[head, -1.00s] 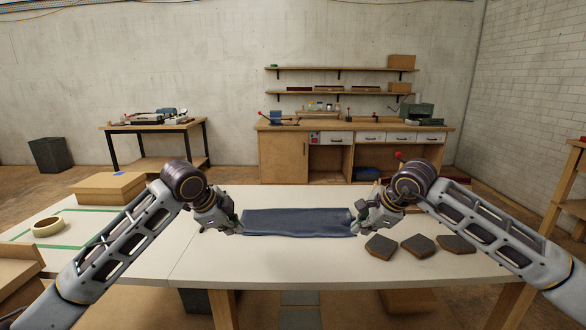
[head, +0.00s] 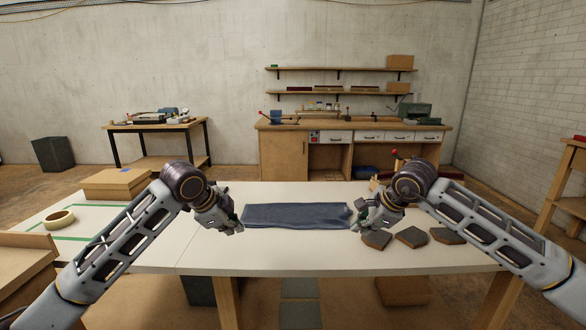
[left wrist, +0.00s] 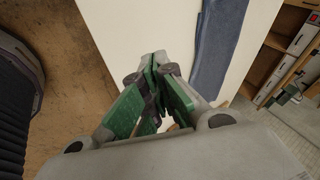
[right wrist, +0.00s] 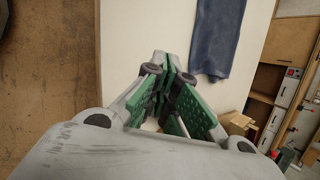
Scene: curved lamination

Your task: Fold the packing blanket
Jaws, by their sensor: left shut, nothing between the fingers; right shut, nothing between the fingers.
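The packing blanket (head: 295,215) is dark blue and lies on the white table as a narrow strip, long side across the head view. It also shows in the left wrist view (left wrist: 216,45) and the right wrist view (right wrist: 217,35). My left gripper (head: 238,228) is shut and empty near the blanket's left end. Its green fingers meet in the left wrist view (left wrist: 153,62). My right gripper (head: 356,226) is shut and empty by the blanket's right end. Its fingers meet in the right wrist view (right wrist: 168,62). In both wrist views the fingertips are apart from the cloth.
Dark blocks (head: 411,237) lie on the table right of the blanket. A cardboard box (head: 116,184) and a tape roll (head: 60,218) are at the left. The table (head: 270,256) is bare in front of the blanket. A workbench (head: 350,130) stands behind.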

